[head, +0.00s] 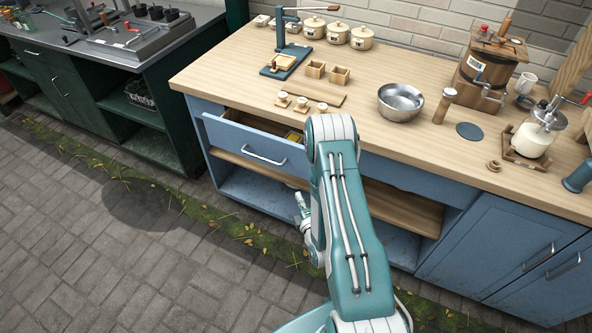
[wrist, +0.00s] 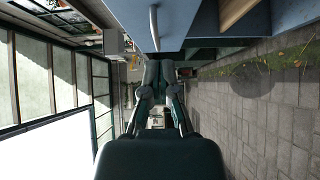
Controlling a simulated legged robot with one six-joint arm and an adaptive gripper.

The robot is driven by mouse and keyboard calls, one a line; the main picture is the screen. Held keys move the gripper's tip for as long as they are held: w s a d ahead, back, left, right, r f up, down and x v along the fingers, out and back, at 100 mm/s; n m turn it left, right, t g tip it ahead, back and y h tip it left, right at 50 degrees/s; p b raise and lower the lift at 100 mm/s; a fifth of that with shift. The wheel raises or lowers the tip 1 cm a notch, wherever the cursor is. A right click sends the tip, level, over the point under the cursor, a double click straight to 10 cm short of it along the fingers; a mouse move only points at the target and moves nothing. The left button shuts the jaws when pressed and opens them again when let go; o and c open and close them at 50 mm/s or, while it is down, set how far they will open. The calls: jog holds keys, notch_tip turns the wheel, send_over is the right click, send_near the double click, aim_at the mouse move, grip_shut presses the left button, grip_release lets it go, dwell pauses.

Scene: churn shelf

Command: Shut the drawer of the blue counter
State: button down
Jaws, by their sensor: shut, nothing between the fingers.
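The blue counter (head: 480,215) has a wooden top, and its left drawer (head: 225,133) stands pulled out, with its inside partly showing. The drawer's pale bar handle (head: 263,158) is on its blue front. My arm covers the drawer's right end. My gripper (head: 300,203) is below and to the right of the handle, in front of the open shelf, apart from the drawer as far as I can tell. In the wrist view my gripper (wrist: 160,70) has its fingers together with nothing between them, and the handle (wrist: 154,28) shows beyond the fingertips.
The countertop holds a steel bowl (head: 400,101), small wooden boxes, lidded pots and a wooden churn (head: 491,62). Something yellow (head: 292,136) lies in the drawer. A dark green counter (head: 60,85) stands at left. The paved floor (head: 110,240) in front is clear.

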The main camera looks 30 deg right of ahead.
send_near(294, 163)
jog(key=w+a, duration=0.3)
jog(key=w, duration=0.1)
jog(key=w+d, duration=0.2)
jog(key=d, duration=0.1)
jog(key=shift+w+f, duration=0.2)
jog(key=shift+w, duration=0.05)
jog(key=shift+w+d, duration=0.25)
jog(key=shift+d, duration=0.1)
jog(key=w+d, duration=0.3)
jog(key=d, duration=0.1)
jog(key=w+d, duration=0.2)
jog(key=d, duration=0.1)
jog(key=shift+w+d, duration=0.1)
jog(key=shift+w, duration=0.25)
jog(key=shift+w+d, duration=0.2)
jog(key=shift+d, duration=0.1)
jog(key=shift+a+r, duration=0.1)
